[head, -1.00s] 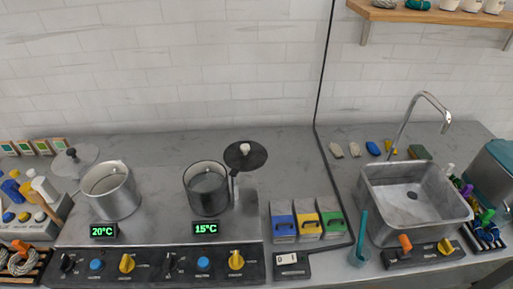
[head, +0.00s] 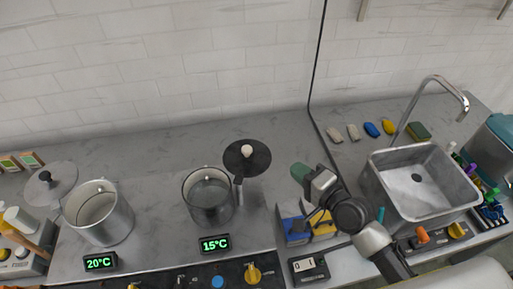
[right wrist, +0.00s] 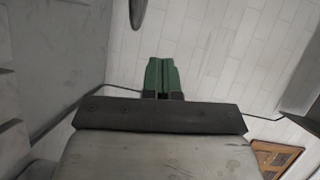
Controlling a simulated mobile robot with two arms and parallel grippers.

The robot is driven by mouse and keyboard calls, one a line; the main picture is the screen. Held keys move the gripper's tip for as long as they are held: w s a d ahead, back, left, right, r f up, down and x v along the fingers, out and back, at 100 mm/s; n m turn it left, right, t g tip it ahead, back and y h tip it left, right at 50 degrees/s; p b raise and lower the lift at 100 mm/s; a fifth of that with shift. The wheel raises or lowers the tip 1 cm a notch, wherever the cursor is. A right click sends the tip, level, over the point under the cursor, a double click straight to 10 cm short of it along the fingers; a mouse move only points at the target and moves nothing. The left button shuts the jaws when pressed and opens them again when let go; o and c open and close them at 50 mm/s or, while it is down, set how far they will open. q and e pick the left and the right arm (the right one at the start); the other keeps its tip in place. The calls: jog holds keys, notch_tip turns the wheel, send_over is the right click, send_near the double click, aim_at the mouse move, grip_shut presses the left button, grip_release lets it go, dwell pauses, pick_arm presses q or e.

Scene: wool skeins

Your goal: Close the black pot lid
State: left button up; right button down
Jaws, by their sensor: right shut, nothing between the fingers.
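My left gripper is not in view.
A silver pot (head: 98,213) with its grey lid (head: 50,189) open stands at the left. Coloured boxes (head: 297,230) sit below my right arm. A metal sink (head: 418,180) is at the right. The counter behind the pots is clear.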

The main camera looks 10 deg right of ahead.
aim_at(260, 161)
jog(key=p+x, duration=0.1)
jog(key=x, duration=0.2)
jog(key=a+p+x, duration=0.1)
jog(key=x, duration=0.3)
jog(key=s+p+x, duration=0.1)
jog(key=x, duration=0.2)
jog(key=shift+w+a+f, duration=0.1)
jog(key=shift+w+a, duration=0.25)
jog(key=shift+a, duration=0.5)
jog(key=shift+w+a+f, duration=0.1)
jog(key=shift+a+f, duration=0.05)
jog(key=shift+a, duration=0.25)
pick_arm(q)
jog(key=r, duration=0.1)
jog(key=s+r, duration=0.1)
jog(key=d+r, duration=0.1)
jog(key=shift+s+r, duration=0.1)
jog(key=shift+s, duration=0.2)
